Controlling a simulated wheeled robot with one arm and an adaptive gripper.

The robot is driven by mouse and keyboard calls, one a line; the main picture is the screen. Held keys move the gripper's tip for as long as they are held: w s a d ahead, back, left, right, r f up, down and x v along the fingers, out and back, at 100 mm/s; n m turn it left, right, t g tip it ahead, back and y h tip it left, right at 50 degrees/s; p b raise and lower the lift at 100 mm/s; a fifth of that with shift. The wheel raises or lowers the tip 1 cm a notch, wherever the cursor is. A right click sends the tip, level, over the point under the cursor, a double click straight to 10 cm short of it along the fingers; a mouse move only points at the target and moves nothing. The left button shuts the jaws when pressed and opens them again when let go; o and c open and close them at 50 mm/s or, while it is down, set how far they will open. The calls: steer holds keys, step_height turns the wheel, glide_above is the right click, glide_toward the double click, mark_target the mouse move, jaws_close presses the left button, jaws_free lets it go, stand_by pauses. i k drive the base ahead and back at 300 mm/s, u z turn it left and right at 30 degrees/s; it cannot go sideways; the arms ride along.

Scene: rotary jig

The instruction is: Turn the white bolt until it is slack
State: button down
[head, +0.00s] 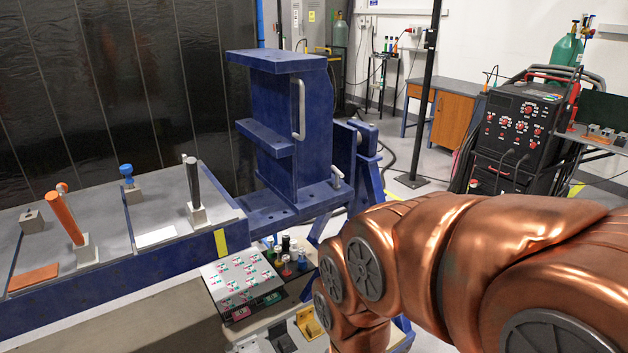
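A small pale knob (184,157) shows just behind the top of a black post on the grey bench at left. It may be the white bolt, but the post hides most of it, so I cannot tell how far it is screwed in. A blue-headed bolt (126,171) stands upright on a grey block to its left. An orange knob (62,187) shows behind an orange post farther left. My copper arm comes in from the right and bends down past the bottom edge. My gripper is out of the frame.
The black post (195,191) and the orange post (65,219) stand tilted on grey blocks. A white plate (156,237) and an orange plate (33,278) lie flat. A tall blue jig (291,130) rises behind the bench's right end. A button panel (243,285) sits in front.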

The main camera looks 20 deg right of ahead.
mark_target(338, 174)
steer(key=u, duration=3.05)
steer(key=k, duration=1.05)
steer(key=z, duration=1.15)
steer(key=i, duration=0.5)
